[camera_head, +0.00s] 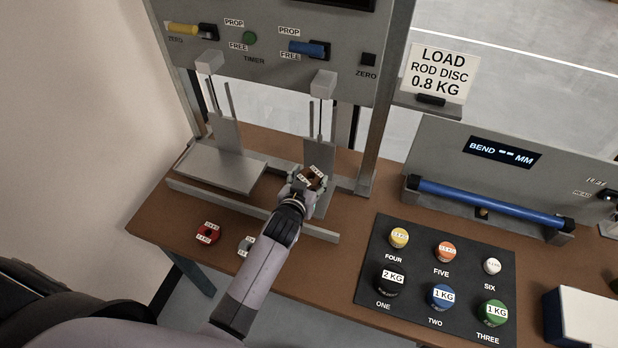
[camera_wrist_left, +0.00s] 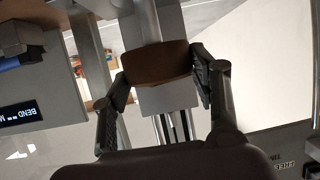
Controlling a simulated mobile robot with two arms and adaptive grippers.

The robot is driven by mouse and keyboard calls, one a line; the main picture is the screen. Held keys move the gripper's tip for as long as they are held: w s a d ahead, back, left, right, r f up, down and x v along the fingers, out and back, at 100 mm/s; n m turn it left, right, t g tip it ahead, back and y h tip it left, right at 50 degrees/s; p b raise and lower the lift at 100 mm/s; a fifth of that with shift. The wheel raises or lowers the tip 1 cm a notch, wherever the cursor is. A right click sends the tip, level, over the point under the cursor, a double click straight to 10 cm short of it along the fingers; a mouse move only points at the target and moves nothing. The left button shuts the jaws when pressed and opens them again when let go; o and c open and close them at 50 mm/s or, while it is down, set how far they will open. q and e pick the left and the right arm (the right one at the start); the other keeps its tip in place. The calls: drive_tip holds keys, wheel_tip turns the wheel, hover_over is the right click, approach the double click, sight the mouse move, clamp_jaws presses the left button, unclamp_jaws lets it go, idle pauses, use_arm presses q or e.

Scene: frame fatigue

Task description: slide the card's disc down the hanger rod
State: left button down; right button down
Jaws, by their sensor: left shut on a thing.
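The card (camera_head: 440,72) reads "LOAD ROD DISC 0.8 KG". My left gripper (camera_head: 308,181) is shut on a brown disc (camera_head: 316,178) with small white labels, unreadable here. In the left wrist view the brown disc (camera_wrist_left: 158,63) sits between both fingers. The gripper is in front of the right hanger, below its grey block (camera_head: 323,84) and thin rod (camera_head: 320,118). I cannot tell whether the disc is around the rod or beside it; the rod's lower end is hidden. A red disc (camera_head: 208,233) and a grey-green disc (camera_head: 246,245) lie on the table. My right gripper is not in view.
The left hanger's plate (camera_head: 222,171) stands beside the held disc. A rail (camera_head: 322,235) runs along the rig's front. A black mat (camera_head: 380,312) with several labelled weights is to the right. Behind it, a blue bar (camera_head: 490,204) spans the bend gauge. Bare table lies between rig and mat.

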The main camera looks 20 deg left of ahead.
use_arm(q)
drive_tip(key=shift+w+f+b, duration=0.1)
drive_tip(key=shift+f+b, duration=1.65)
drive_tip(key=shift+f, duration=0.45)
drive_tip(key=c, duration=0.9)
unclamp_jaws()
drive_tip(key=o, duration=0.4)
drive_tip(key=shift+s+f, duration=0.2)
drive_tip(key=shift+f, duration=0.1)
drive_tip(key=v, duration=1.2)
drive_tip(key=shift+r, duration=0.25)
drive_tip(key=shift+w, duration=0.1)
drive_tip(key=shift+f, duration=0.1)
